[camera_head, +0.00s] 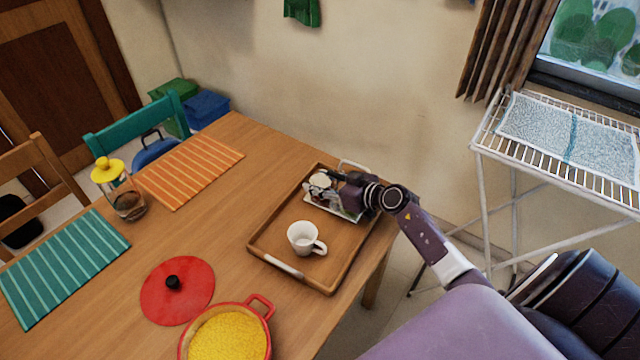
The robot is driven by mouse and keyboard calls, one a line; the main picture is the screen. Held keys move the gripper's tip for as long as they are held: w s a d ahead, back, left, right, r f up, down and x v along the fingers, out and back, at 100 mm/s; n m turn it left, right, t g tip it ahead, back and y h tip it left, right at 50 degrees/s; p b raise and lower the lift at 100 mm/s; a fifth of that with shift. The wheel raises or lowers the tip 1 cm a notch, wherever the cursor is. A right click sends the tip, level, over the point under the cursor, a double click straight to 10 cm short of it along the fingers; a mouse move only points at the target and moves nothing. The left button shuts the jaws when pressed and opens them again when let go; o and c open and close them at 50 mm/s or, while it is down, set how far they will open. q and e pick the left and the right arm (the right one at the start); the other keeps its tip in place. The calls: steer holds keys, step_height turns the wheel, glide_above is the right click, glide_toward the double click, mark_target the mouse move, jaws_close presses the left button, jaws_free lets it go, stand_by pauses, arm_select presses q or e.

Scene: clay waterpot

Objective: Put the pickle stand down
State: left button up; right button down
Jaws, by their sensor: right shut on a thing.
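My right gripper (333,180) reaches in from the right over the far part of the wooden tray (264,235). It is shut on the pickle stand (320,182), a small thing with a pale top and dark parts below. The gripper and wrist hide much of the stand. A white flat edge shows under it, and I cannot tell whether this belongs to the stand or is a separate plate. The stand is over or on the tray; I cannot tell whether it touches. My left gripper is not in view.
A white cup (303,238) stands on the tray near the stand. A red lid (177,290), a red pot of yellow food (229,335), a yellow-topped jar (127,200), an orange mat (190,168) and a teal mat (62,265) are on the table. A drying rack (485,140) stands at right.

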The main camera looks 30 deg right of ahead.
steer(key=shift+r, duration=0.15)
steer(key=c, duration=1.1)
jaws_free()
steer(key=shift+s, duration=0.1)
steer(key=shift+s, duration=0.15)
steer(key=p+v, duration=0.1)
steer(key=v, duration=1)
steer(key=shift+s+d+r+p, duration=0.1)
steer(key=shift+s+p, duration=0.25)
steer(key=shift+p, duration=0.05)
